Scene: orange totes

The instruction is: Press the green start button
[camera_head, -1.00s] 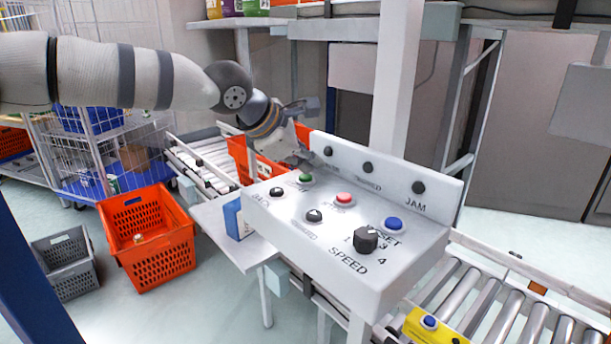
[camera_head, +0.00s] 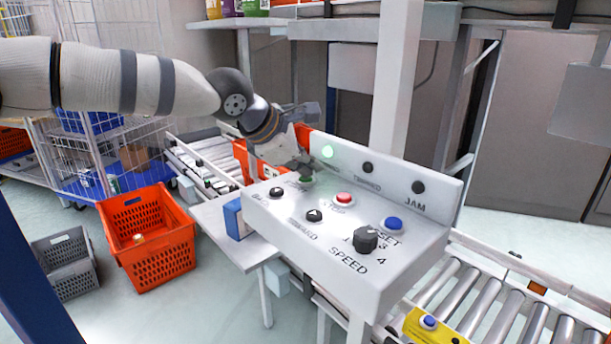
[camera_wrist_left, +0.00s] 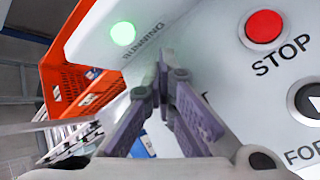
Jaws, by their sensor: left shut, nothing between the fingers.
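The green start button (camera_head: 308,182) is on the sloping top of the white control panel (camera_head: 330,262), left of the red stop button (camera_head: 344,198). My left gripper (camera_head: 304,172) is shut and empty, with its fingertips down at the green button and partly covering it. In the left wrist view my shut fingers (camera_wrist_left: 163,66) point at the panel, and the green button is hidden behind them. The red stop button (camera_wrist_left: 264,26) shows to their right. The running lamp (camera_head: 327,152) glows green, also in the left wrist view (camera_wrist_left: 122,33). My right gripper is out of view.
The panel also has a blue reset button (camera_head: 393,224), a black speed knob (camera_head: 366,238) and two black buttons. A conveyor (camera_head: 200,160) with items runs behind at left. An orange tote (camera_head: 150,236) and a grey crate (camera_head: 66,264) stand on the floor.

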